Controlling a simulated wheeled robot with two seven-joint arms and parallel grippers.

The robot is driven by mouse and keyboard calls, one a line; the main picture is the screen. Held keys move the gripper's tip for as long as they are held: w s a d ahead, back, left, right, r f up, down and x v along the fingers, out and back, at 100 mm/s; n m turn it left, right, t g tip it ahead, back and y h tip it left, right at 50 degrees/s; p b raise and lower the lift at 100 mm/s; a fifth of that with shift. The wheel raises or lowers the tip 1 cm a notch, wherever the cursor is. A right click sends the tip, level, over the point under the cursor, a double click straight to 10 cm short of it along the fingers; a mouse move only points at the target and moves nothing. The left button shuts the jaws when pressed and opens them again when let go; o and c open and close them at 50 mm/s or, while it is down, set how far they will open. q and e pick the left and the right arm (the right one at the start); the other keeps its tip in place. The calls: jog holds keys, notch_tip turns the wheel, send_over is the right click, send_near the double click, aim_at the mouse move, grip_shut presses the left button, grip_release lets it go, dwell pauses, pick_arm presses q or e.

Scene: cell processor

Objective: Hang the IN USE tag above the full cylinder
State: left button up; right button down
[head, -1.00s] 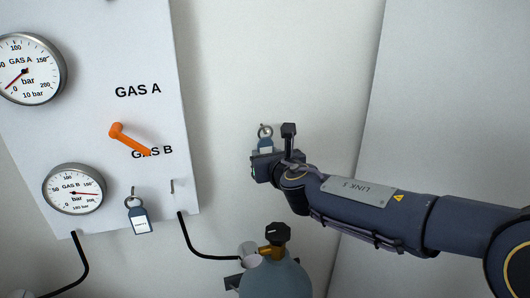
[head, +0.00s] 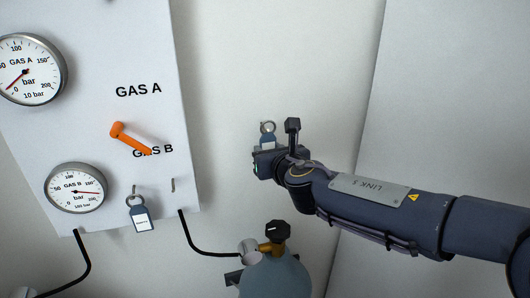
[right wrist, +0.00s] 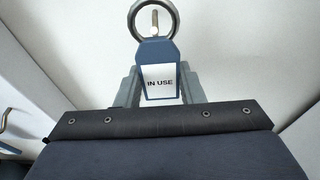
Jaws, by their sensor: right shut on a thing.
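The IN USE tag (right wrist: 160,82) is blue with a white label and a metal ring on top. My right gripper (right wrist: 160,97) is shut on its lower part. In the right wrist view a short peg (right wrist: 154,20) shows inside the ring's opening; I cannot tell if the ring rests on it. In the head view the tag (head: 268,145) is upright in my right gripper (head: 270,155), in front of the back wall. A grey-blue cylinder (head: 275,278) with a black valve knob stands below it. My left gripper is not in view.
A white panel (head: 105,60) at left carries the GAS A gauge (head: 26,70), needle low, and the GAS B gauge (head: 76,188), needle high. An orange lever (head: 130,138) points toward GAS B. Another tag (head: 140,218) hangs on the panel beside an empty hook (head: 173,185).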

jog(key=shift+s+d+r, duration=0.1)
jog(key=shift+s+d, duration=0.05)
jog(key=shift+s, duration=0.4)
jog(key=shift+f+v, duration=0.2)
jog(key=shift+v, duration=0.75)
jog(key=shift+f+v, duration=0.25)
jog(key=shift+v, duration=0.7)
jog(key=shift+f+v, duration=0.2)
jog(key=shift+v, duration=0.75)
jog(key=shift+s+d+f, duration=0.1)
